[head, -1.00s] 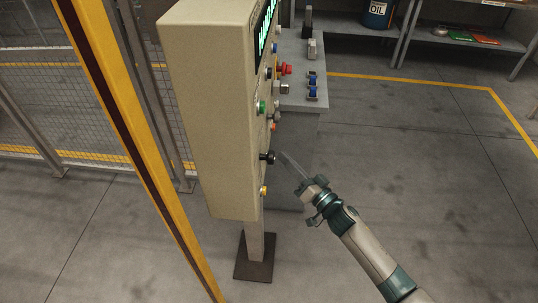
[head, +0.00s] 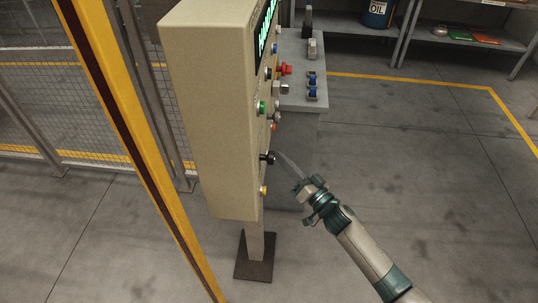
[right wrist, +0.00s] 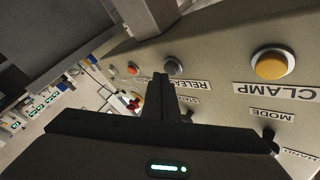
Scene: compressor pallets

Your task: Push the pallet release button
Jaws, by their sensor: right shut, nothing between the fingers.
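The control box (head: 205,120) stands on a post, with several buttons on its narrow right-hand face. In the right wrist view, a grey round button (right wrist: 173,67) sits just above the RELEASE label (right wrist: 188,86), which my fingers partly cover. My right gripper (head: 281,156) is shut and empty, its thin fingers pointing up-left at the panel beside a black knob (head: 268,157). In the right wrist view the shut fingertips (right wrist: 160,77) appear just left of the grey button; I cannot tell whether they touch the panel. My left gripper is not in view.
A yellow button (right wrist: 271,65) with a CLAMP label and a black MODE switch (right wrist: 269,137) are near the fingers. An orange-red button (right wrist: 133,69) is on the other side. A grey cabinet (head: 300,110) stands behind the box; a yellow post (head: 125,130) is at left. Floor at right is clear.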

